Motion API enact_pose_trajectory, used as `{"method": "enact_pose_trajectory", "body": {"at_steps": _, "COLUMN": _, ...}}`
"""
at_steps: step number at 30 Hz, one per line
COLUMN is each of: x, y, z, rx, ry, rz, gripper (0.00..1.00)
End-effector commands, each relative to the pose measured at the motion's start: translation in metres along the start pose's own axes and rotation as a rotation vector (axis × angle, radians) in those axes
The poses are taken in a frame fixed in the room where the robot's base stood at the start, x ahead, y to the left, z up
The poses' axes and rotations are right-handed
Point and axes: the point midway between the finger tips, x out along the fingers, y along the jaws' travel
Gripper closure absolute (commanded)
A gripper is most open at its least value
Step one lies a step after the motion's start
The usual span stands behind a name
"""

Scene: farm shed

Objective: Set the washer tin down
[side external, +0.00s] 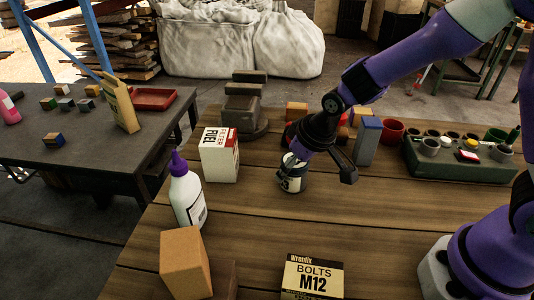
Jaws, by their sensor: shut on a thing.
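The washer tin (291,184) is a small pale cylinder with a dark printed label, near the middle of the wooden table (240,232). My gripper (294,161) points down over it and is shut on its upper part. The tin looks upright. Its base is at or very close to the tabletop, and I cannot tell whether it touches. My gripper hides the tin's top.
A white-and-red fuel box (219,155) and a purple-capped bottle (187,192) stand left of the tin. A blue-topped block (367,141) stands close behind right. A cardboard box (186,262) and a bolts box (312,277) are in front. Bare tabletop lies right of the tin.

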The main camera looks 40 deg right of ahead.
Motion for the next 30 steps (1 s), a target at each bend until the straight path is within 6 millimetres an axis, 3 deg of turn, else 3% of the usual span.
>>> {"method": "enact_pose_trajectory", "body": {"at_steps": 6, "x": 0.002, "y": 0.000, "z": 0.001, "rx": 0.000, "ry": -0.001, "rz": 0.000, "gripper": 0.78}}
{"method": "enact_pose_trajectory", "body": {"at_steps": 7, "x": 0.003, "y": 0.000, "z": 0.001, "rx": 0.000, "ry": -0.001, "rz": 0.000, "gripper": 0.28}}
{"method": "enact_pose_trajectory", "body": {"at_steps": 9, "x": 0.003, "y": 0.000, "z": 0.001, "rx": 0.000, "ry": 0.000, "rz": 0.000, "gripper": 0.03}}
{"method": "enact_pose_trajectory", "body": {"at_steps": 23, "x": 0.000, "y": 0.000, "z": 0.000, "rx": 0.000, "ry": 0.002, "rz": 0.000, "gripper": 0.03}}
{"method": "enact_pose_trajectory", "body": {"at_steps": 30, "x": -0.034, "y": 0.000, "z": -0.002, "rx": 0.000, "ry": 0.007, "rz": 0.000, "gripper": 0.03}}
